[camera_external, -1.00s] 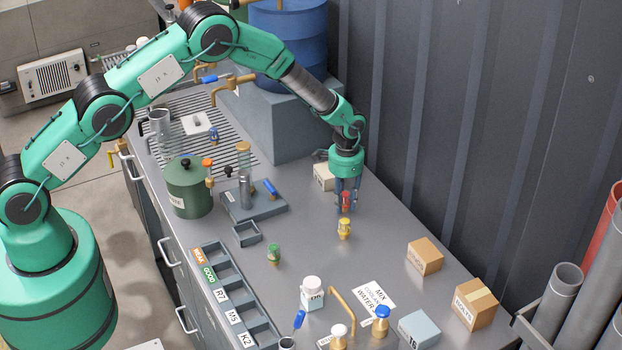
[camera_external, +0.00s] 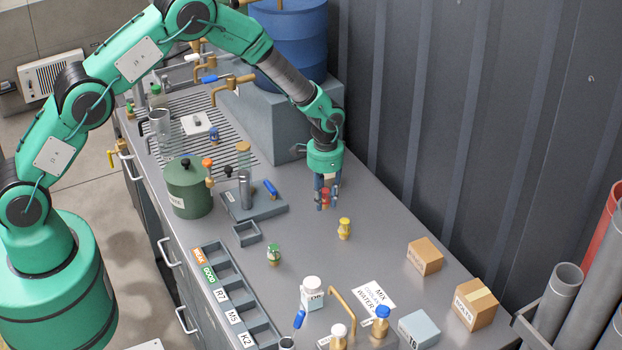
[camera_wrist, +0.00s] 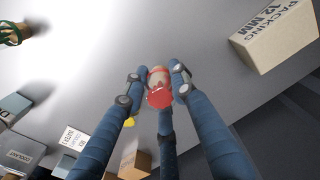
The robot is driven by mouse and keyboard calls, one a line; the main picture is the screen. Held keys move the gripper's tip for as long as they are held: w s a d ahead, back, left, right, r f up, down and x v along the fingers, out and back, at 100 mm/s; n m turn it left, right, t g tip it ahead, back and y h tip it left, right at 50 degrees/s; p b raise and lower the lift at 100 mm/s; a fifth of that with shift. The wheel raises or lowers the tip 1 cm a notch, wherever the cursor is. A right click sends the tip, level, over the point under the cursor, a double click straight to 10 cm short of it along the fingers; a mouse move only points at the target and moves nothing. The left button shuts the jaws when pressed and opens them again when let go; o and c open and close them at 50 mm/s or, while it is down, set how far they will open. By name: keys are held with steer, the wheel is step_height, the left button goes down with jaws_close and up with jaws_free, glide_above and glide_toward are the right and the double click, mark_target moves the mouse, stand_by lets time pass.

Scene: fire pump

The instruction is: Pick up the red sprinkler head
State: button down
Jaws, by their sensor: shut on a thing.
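The red sprinkler head (camera_external: 325,196) is between the fingers of my gripper (camera_external: 326,198), near the back right of the bench in the external view. In the wrist view the red sprinkler head (camera_wrist: 159,95) shows its red top, with a paler part beside it. The blue fingers of my gripper (camera_wrist: 158,86) are closed around it. Whether its lower end touches the bench is hard to tell. A yellow sprinkler head (camera_external: 344,228) stands just in front and right of it. A green sprinkler head (camera_external: 274,254) stands further to the front left.
A steel stand with a blue handle (camera_external: 262,200) and a dark green pot (camera_external: 190,188) stand to the left. A labelled row of bins (camera_external: 243,300) lines the front edge. Cardboard boxes (camera_external: 425,256) stand at right. A packing box (camera_wrist: 275,36) is close by in the wrist view.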

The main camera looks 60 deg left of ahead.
steer(key=s, duration=0.6)
steer(key=s+r, duration=0.1)
steer(key=s, duration=0.2)
steer(key=shift+s+d, duration=0.1)
